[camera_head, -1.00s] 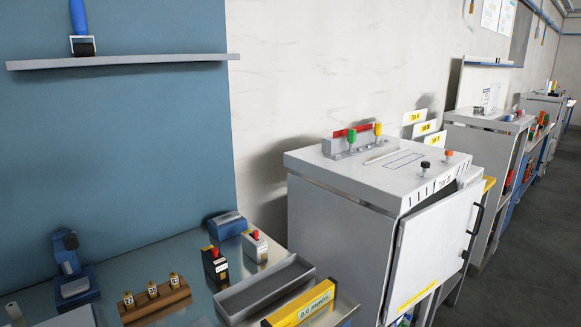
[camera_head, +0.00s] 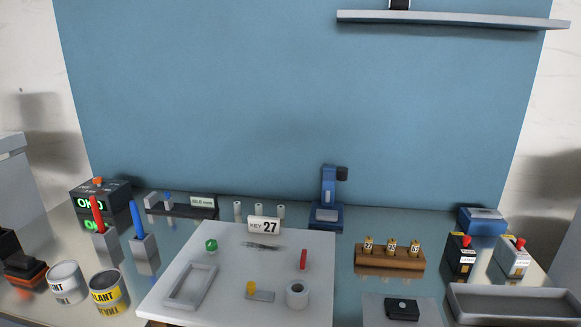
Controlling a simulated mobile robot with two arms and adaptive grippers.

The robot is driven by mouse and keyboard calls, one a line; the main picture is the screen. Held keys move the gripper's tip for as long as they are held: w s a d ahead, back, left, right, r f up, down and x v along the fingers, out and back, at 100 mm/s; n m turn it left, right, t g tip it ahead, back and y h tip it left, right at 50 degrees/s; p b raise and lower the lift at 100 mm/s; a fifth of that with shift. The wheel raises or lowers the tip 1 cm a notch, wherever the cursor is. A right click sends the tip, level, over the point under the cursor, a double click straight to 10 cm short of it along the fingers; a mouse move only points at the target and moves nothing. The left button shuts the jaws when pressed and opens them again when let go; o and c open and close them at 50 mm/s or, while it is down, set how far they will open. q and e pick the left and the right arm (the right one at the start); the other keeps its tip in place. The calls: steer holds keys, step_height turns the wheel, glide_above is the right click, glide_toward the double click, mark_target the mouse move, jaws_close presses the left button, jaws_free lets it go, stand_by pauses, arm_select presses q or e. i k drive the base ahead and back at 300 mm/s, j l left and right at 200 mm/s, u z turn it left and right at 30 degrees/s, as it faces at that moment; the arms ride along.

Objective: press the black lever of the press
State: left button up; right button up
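A blue press (camera_head: 328,195) stands upright at the back of the table, just right of the middle, close to the blue panel. Its black lever (camera_head: 342,173) shows as a dark knob at the upper right of the press column. The press has a white label on its base. Neither of my grippers is in view, and nothing touches the press or its lever.
A white board (camera_head: 222,295) with a KEY 27 sign (camera_head: 264,227) and small parts lies in front of the press. A wooden block (camera_head: 390,260) with several brass pieces is to its right. Red (camera_head: 97,215) and blue (camera_head: 137,220) handled tools stand left. A shelf (camera_head: 450,20) hangs above.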

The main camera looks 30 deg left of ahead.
mark_target(343, 172)
steer(key=u, duration=0.7)
